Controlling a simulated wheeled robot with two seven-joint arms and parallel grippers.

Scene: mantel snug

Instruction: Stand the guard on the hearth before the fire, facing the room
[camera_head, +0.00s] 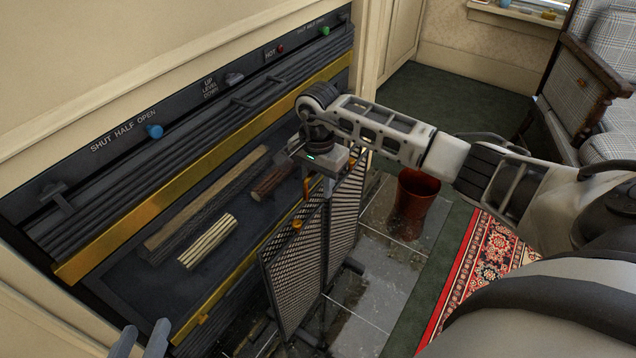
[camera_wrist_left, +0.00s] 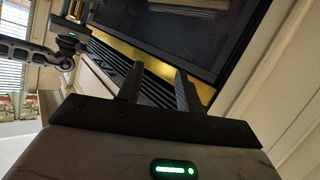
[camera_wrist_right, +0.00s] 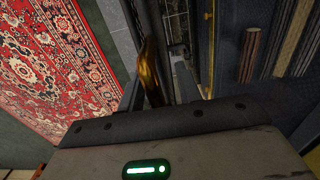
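The guard (camera_head: 296,278) is a folding dark mesh screen with brass fittings. It stands upright on the grey tiled hearth (camera_head: 378,277), close beside the fire (camera_head: 205,215), its panels angled to each other. My right gripper (camera_head: 318,187) is at the guard's top. In the right wrist view its fingers (camera_wrist_right: 160,90) are apart, with a brass handle (camera_wrist_right: 150,72) between them, nearer the left finger; I cannot tell whether they touch. My left gripper (camera_head: 140,340) is at the lower left of the head view, away from the guard. Its fingers (camera_wrist_left: 160,85) are open and empty.
The fire's front has a blue knob (camera_head: 154,131), a red knob (camera_head: 280,49) and a green knob (camera_head: 325,31). A terracotta pot (camera_head: 416,193) stands on the hearth's far side. A patterned red rug (camera_head: 490,250) lies to the right. A checked armchair (camera_head: 605,80) is at upper right.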

